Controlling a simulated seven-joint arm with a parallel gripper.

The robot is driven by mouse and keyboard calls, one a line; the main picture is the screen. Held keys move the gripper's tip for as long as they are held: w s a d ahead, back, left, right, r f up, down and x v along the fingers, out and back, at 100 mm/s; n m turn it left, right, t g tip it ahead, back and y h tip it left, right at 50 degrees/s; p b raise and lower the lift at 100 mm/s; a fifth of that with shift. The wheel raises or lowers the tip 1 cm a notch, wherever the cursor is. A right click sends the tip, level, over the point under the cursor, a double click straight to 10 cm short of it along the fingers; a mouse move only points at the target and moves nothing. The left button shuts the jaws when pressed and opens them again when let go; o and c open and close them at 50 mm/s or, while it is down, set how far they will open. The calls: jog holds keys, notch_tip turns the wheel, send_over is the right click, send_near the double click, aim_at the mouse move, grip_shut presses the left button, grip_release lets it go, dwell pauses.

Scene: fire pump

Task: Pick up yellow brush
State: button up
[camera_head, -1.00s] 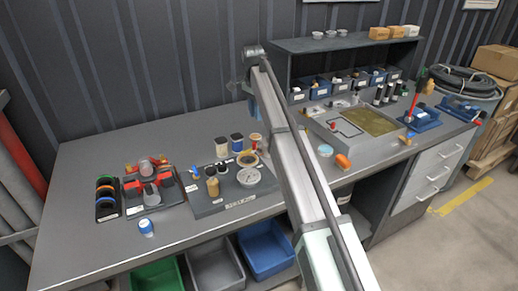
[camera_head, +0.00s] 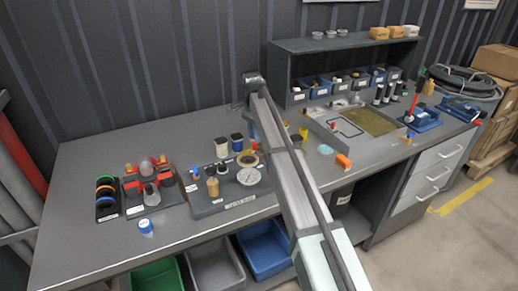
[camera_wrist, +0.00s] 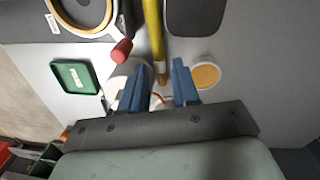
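In the wrist view, a long yellow handle (camera_wrist: 154,35), which looks like the yellow brush, runs down from the top edge. Its brownish lower end lies between the two blue fingers of my gripper (camera_wrist: 160,88). The fingers are apart, with space visible on both sides of the handle, and I see no clear contact. In the head view, a small yellow piece (camera_head: 303,133) shows just right of my arm; I cannot tell if it is the brush.
Close to my fingers are a round orange-topped container (camera_wrist: 206,75), a red-tipped item (camera_wrist: 121,50) and a green-topped box (camera_wrist: 75,76). On the bench (camera_head: 90,240), a dark board with jars and a gauge (camera_head: 249,176) stands left of my arm. An orange block (camera_head: 343,161) is to the right.

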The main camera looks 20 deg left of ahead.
aim_at(258, 148)
jog(key=f, duration=0.2)
jog(key=d+f, duration=0.1)
jog(key=f, duration=0.1)
jog(key=shift+s, duration=0.15)
jog(key=shift+a+f, duration=0.1)
jog(key=shift+f, duration=0.35)
jog(key=shift+r, duration=0.2)
grip_shut()
